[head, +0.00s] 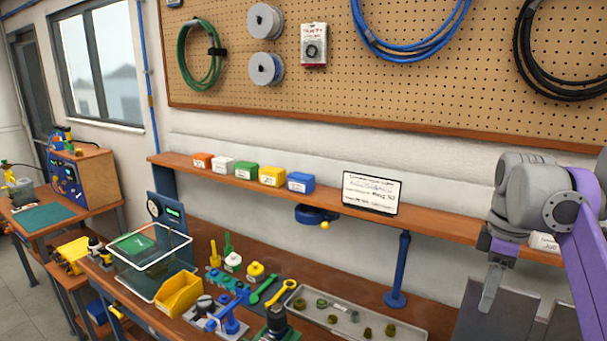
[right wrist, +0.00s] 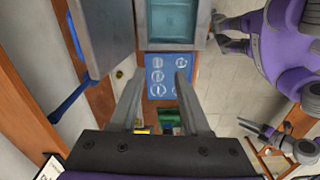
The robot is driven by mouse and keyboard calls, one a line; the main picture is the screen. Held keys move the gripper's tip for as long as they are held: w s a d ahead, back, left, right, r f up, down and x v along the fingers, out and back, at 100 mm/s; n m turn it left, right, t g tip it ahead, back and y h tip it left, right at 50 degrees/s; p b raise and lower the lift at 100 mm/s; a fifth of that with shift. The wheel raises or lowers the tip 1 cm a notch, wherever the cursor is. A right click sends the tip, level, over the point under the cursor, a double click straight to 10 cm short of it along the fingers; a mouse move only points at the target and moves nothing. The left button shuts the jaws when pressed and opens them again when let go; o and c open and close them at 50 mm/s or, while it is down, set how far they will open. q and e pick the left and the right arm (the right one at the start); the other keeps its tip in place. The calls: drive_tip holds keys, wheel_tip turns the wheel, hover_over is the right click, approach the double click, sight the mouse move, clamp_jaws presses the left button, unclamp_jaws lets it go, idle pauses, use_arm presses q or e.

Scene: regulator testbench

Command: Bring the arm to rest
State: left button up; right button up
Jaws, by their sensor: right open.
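My right arm (head: 583,240) comes in at the right edge of the head view, raised in front of the shelf's right end. Its gripper (head: 489,288) hangs down there, apart from the bench things. In the right wrist view the two fingers of the right gripper (right wrist: 157,92) are spread, with nothing between them. A blue panel with white marks (right wrist: 160,76) shows beyond the fingertips. Purple parts of my own body show at the right of the wrist view. My left gripper is not in the head view; a small dark gripper-like part (right wrist: 268,136) in the wrist view is unclear.
A wooden shelf (head: 440,221) with coloured boxes runs along the wall. The bench below holds a clear bin (head: 147,288), a yellow bin (head: 179,293), tools and a grey tray (head: 372,324) of small fittings. A blue post (head: 400,265) stands left of my right gripper. Grey panels (head: 495,312) stand below it.

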drive_tip(key=s+a+f+m+t, duration=0.2)
drive_tip(key=s+a+f+m, duration=0.1)
drive_tip(key=f, duration=0.6)
drive_tip(key=s+a+f+m+t, duration=0.2)
drive_tip(key=s+a+f+m, duration=0.2)
drive_tip(key=a+f, duration=0.4)
drive_tip(key=s+a+f+m+t, duration=0.2)
drive_tip(key=s+a+f, duration=0.3)
drive_tip(key=f, duration=0.5)
drive_tip(key=shift+s+a+m, duration=0.15)
drive_tip(key=shift+s+m, duration=0.3)
drive_tip(key=shift+m, duration=0.35)
